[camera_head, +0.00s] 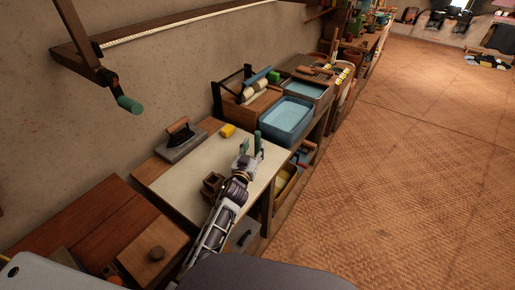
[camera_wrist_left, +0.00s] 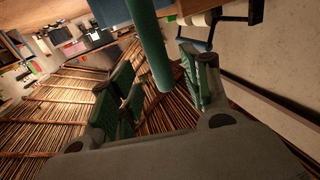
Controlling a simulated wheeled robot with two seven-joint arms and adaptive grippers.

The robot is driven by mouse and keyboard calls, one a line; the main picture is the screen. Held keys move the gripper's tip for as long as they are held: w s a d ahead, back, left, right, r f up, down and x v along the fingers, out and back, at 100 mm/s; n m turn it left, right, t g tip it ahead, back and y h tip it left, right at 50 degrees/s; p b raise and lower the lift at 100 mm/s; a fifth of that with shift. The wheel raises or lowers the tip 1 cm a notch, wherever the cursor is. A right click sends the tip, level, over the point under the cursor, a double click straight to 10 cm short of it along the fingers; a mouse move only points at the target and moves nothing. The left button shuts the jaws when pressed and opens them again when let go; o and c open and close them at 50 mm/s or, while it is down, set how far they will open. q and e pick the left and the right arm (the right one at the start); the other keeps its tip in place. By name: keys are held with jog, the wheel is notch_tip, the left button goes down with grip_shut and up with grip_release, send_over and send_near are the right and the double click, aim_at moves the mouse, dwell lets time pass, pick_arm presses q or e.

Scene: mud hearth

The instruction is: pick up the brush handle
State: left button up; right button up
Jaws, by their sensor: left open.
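The brush handle appears to be the dark green rod standing about upright at the far right side of the pale worktop (camera_head: 190,186), in the head view (camera_head: 257,139). My left gripper (camera_head: 247,158) is open and right beside it, low over the worktop. In the left wrist view the green handle (camera_wrist_left: 150,45) comes down from the top edge and its rounded end shows in the gap between the spread fingers (camera_wrist_left: 162,90). I cannot tell whether any finger touches it. The brush's other end is hidden. My right gripper is not in view.
A small brown box (camera_head: 212,184) is close to my left wrist. A blue tray (camera_head: 287,120) stands beyond. The worktop's front left is clear.

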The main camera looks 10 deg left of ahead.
aim_at(257, 142)
pick_arm(q)
jog(key=shift+w, duration=0.1)
jog(key=shift+w+d+f, duration=0.1)
jog(key=shift+w, duration=1.15)
jog(key=shift+w+d+f, duration=0.1)
jog(key=shift+w, duration=1.15)
jog(key=shift+c, duration=0.5)
grip_shut()
